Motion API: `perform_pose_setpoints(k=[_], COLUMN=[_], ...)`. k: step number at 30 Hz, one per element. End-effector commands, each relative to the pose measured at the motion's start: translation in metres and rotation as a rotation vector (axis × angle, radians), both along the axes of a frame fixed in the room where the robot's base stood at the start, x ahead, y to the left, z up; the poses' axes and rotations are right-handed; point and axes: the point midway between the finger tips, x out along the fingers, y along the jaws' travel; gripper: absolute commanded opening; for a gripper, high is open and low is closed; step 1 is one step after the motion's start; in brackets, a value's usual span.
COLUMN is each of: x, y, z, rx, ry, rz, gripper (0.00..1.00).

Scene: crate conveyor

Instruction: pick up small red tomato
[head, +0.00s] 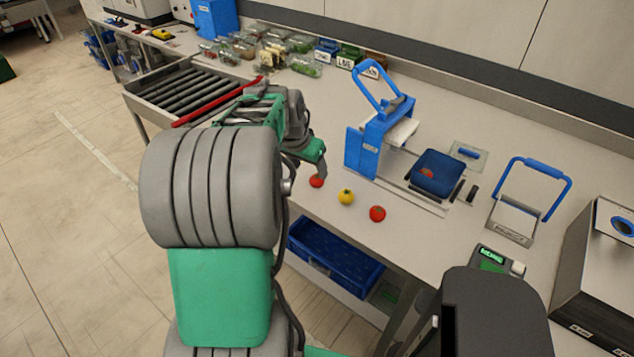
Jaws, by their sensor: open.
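A small red tomato (317,182) rests on the grey worktop near its front edge. My gripper (314,168) is open, just above and behind this tomato in the head view. It seems to hide the tomato's upper part, and whether they touch cannot be told. A yellow tomato (346,197) lies to the right of it. A second red tomato (377,213), which looks slightly larger, lies further right.
A blue slicer (364,150) stands behind the tomatoes, with a blue tray (437,185) holding something red beside it. A roller conveyor (150,97) is at the left. Packed food (305,66) lines the back. A blue crate (335,258) sits below the worktop.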

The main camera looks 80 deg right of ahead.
Motion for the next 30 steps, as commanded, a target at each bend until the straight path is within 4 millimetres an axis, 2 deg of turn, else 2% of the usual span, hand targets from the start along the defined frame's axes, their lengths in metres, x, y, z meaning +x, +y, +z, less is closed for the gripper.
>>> perform_pose_setpoints(k=[2,15,22,30], x=[-0.008,-0.010,-0.010,-0.010], y=[-0.005,-0.031,-0.033,-0.032], z=[-0.008,-0.068,-0.071,-0.071], rx=[0.001,0.001,-0.001,-0.001], ry=[0.001,0.001,0.000,0.000], rz=[-0.019,-0.013,-0.012,-0.012], gripper=[0.64,0.64,0.64,0.43])
